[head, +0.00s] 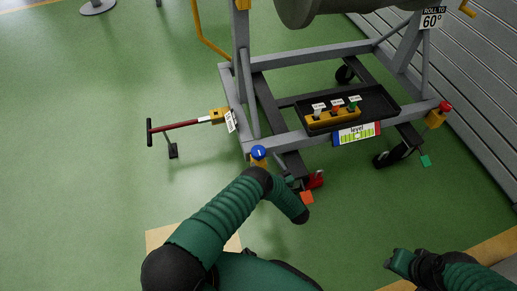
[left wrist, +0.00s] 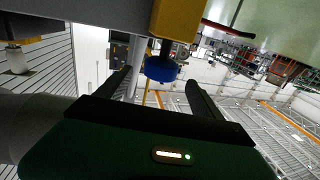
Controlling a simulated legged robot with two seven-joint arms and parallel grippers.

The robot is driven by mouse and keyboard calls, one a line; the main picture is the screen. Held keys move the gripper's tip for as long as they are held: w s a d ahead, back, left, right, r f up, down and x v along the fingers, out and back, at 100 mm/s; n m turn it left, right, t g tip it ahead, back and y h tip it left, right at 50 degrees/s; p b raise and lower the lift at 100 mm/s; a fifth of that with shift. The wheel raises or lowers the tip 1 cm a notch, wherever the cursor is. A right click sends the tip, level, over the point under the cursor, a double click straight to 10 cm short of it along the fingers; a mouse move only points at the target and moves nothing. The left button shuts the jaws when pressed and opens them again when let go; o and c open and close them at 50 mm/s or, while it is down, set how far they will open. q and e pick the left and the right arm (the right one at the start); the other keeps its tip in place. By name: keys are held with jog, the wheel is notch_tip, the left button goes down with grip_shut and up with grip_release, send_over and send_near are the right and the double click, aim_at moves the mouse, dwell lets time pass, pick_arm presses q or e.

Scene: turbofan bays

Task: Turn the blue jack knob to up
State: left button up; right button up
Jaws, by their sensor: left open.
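The blue jack knob (head: 258,152) sits on a yellow block at the near left corner of the grey engine stand. It has a small white mark on top. In the left wrist view the blue knob (left wrist: 160,69) hangs below the yellow block (left wrist: 178,22) in an upside-down picture. My left gripper (left wrist: 157,82) is open, its two dark fingers either side of the knob in that view. The knob appears just beyond the fingertips; contact cannot be told. In the head view my left arm partly hides that gripper. My right gripper (head: 400,262) is low at right, away from the stand; its jaws are unclear.
A level panel (head: 357,133) hangs below a black tray (head: 385,104) with several small coloured switches. A red knob (head: 445,106) is on the stand's right corner. A red tow bar (head: 175,126) sticks out left. Green floor is clear at left.

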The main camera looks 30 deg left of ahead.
pick_arm(q)
jog(key=p+v, duration=0.1)
jog(key=v, duration=0.7)
jog(key=shift+f, duration=0.1)
